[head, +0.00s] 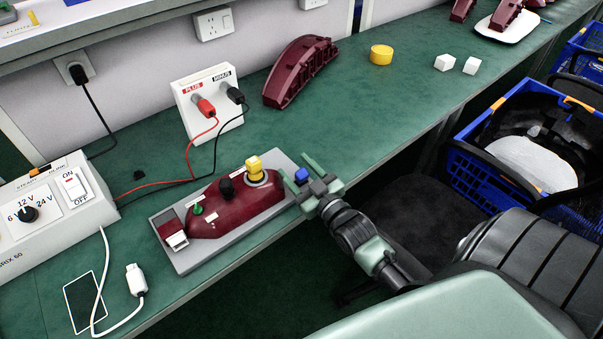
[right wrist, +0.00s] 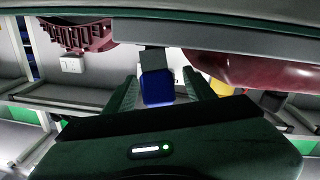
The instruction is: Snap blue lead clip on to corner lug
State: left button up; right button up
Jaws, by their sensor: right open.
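The blue lead clip (head: 302,175) is a small block at the right end of the grey fixture plate (head: 187,256), by its corner. My right gripper (head: 295,165) is open, with one finger on each side of the clip. The right wrist view also shows the clip (right wrist: 157,88) between the spread fingers, with a visible gap on both sides. A grey lug-like piece (right wrist: 153,58) meets the clip's end there; how far the clip sits on it cannot be told. My left gripper is not in view.
The dark red lamp (head: 232,208) lies on the plate, with yellow (head: 254,165), black and green pieces on it. The PLUS/MINUS socket box (head: 208,105) stands behind, its red and black leads crossing the bench. A power supply (head: 45,215) is at left.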

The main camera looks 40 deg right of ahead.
jog(key=shift+w, duration=0.65)
grip_shut()
jog(key=shift+r, duration=0.15)
notch_tip(320, 180, up, 20)
jog(key=p, duration=0.2)
